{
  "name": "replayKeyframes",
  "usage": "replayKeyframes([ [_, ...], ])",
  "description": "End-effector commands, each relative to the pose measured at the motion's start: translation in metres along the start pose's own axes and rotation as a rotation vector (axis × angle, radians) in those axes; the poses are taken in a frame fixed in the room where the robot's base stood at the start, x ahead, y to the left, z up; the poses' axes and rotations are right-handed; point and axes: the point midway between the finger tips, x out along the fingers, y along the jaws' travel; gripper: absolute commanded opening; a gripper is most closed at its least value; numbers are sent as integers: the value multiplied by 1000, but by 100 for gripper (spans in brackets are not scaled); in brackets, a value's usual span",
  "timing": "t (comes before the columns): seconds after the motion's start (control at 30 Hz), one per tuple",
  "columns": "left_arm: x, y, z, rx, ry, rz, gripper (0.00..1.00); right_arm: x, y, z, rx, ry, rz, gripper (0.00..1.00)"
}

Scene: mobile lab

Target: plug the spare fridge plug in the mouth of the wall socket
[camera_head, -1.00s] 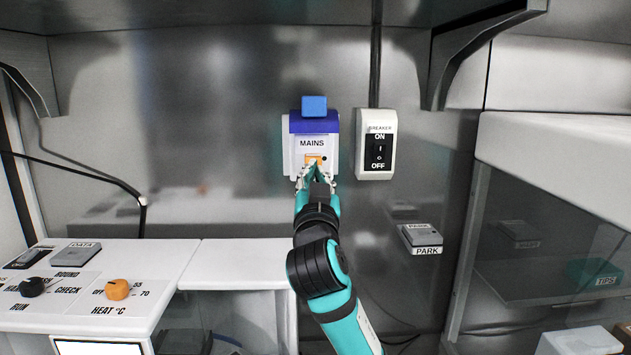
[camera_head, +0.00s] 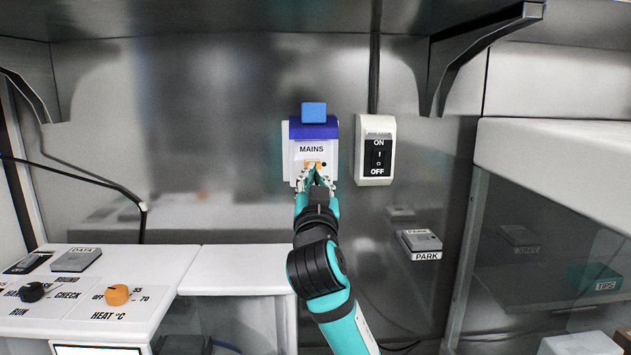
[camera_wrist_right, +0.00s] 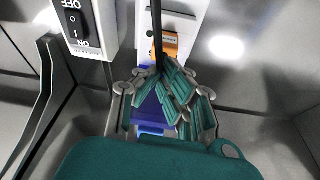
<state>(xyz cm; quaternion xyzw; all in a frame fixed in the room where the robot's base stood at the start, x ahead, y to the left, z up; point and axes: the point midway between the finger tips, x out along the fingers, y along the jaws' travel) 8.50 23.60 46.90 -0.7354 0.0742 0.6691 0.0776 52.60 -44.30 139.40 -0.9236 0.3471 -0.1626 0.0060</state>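The wall socket (camera_head: 293,164) is a white box marked MAINS with a dark blue upper part and a lighter blue block on top. The orange plug (camera_head: 309,164) is at the socket's lower front, partly covered by my right gripper (camera_head: 316,171). In the right wrist view, my right gripper (camera_wrist_right: 163,76) has its teal fingers drawn together at the orange plug (camera_wrist_right: 169,46), and a black cable runs to the fingertips. It looks shut on the plug. The fingers hide the socket's mouth, so how deep the plug sits cannot be told. My left gripper is out of view.
The breaker (camera_head: 376,152) is on the wall right of the socket. A grey PARK block (camera_head: 420,240) is on the wall lower right. A white counter (camera_head: 235,268) with a black knob (camera_head: 32,291) and an orange knob (camera_head: 117,294) is at the left. A shelf bracket (camera_head: 470,62) hangs upper right.

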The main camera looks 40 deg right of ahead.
Motion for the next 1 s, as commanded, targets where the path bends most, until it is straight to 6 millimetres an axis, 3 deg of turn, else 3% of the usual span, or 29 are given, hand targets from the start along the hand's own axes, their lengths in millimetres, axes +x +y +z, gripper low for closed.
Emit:
replayKeyframes([
  [0.47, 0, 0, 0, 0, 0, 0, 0, -1, 0, 0, -1, -3, 1, 0],
  [1.0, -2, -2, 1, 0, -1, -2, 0, -41, -1, -7, 1, -2, -2, 0],
])
